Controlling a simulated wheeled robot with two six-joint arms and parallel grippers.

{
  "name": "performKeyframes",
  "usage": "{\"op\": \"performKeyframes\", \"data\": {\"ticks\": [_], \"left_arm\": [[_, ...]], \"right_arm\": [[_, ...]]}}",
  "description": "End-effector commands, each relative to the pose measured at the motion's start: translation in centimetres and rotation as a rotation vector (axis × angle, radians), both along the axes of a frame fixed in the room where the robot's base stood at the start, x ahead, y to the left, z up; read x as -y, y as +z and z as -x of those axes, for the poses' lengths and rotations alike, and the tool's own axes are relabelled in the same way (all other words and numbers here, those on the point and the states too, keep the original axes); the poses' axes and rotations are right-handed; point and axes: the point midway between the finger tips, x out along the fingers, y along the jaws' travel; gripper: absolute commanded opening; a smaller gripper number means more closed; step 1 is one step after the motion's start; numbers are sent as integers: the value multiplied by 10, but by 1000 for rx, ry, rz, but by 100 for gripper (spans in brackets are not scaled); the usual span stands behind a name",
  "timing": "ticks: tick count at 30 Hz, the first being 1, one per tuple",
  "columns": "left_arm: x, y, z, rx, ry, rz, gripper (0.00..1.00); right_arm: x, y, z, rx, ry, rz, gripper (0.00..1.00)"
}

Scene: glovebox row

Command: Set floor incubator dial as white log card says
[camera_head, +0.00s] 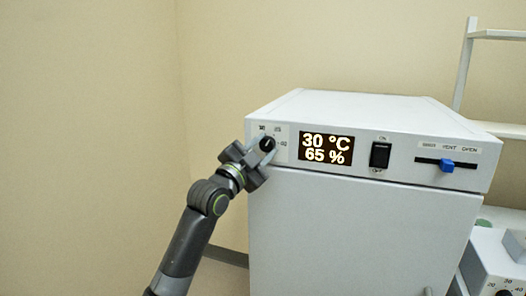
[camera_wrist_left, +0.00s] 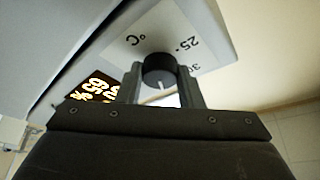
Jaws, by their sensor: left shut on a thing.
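The floor incubator (camera_head: 350,240) is a white cabinet. Its dial is a black round knob (camera_head: 267,144) at the left of the top panel, with small numbers around it. My left gripper (camera_head: 262,150) is shut on this knob. The wrist view shows the black knob (camera_wrist_left: 159,70) between the two fingers, with a white pointer line on it and printed "25", "30" and "°C" nearby. The incubator display (camera_head: 326,149) reads 30 °C and 65 %; it shows partly in the wrist view (camera_wrist_left: 93,90). No white log card is in view. My right gripper is not in view.
Right of the display are a black on/off switch (camera_head: 380,155) and a blue vent slider (camera_head: 447,166). Another device with a dial (camera_head: 497,262) stands low at the right, near a white shelf rack (camera_head: 465,62). The left side is bare wall.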

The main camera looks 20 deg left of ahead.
Motion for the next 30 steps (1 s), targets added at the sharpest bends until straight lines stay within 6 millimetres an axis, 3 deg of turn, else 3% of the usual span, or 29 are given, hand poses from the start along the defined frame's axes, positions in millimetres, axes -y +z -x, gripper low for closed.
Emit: {"op": "performKeyframes", "data": {"ticks": [6, 7, 12, 23, 30], "left_arm": [[0, 0, 0, 0, 2, -1, 11], [0, 0, 0, 0, 2, -1, 36], [0, 0, 0, 0, 1, 0, 55], [-2, -2, 4, 1, 1, -1, 55], [-13, -13, 35, 2, 3, -4, 55]], "right_arm": [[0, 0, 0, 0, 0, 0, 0], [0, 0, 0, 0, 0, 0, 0], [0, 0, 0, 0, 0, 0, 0], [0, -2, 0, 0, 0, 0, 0], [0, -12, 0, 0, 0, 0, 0]]}}
